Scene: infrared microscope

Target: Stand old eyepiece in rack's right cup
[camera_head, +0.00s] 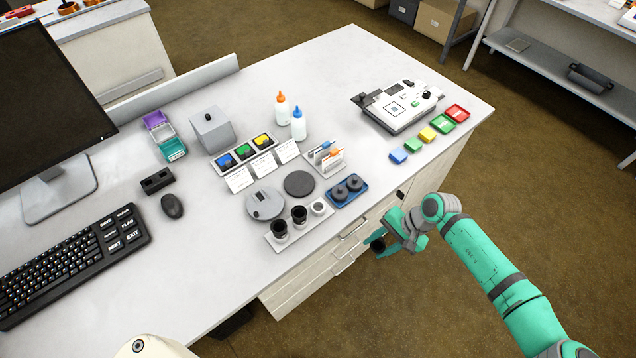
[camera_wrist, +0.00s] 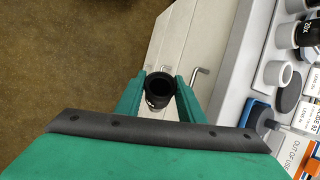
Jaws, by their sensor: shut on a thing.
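My gripper (camera_head: 381,240) is shut on a black eyepiece, off the table's front edge and to the right of the rack. In the wrist view the black ring-shaped eyepiece (camera_wrist: 159,90) sits between the two green fingers, its dark open end facing the camera. The pale rack (camera_head: 284,246) stands near the table's front edge. Its left cup (camera_head: 279,231) and middle cup (camera_head: 299,216) hold black eyepieces. Its right cup (camera_head: 318,208) is white and looks empty; it also shows in the wrist view (camera_wrist: 277,74).
A blue tray (camera_head: 347,190) with two dark round parts is right of the rack. A grey disc (camera_head: 265,205) and a dark disc (camera_head: 299,184) lie behind it. Drawer fronts with handles (camera_head: 344,264) are below the table edge, near my gripper.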

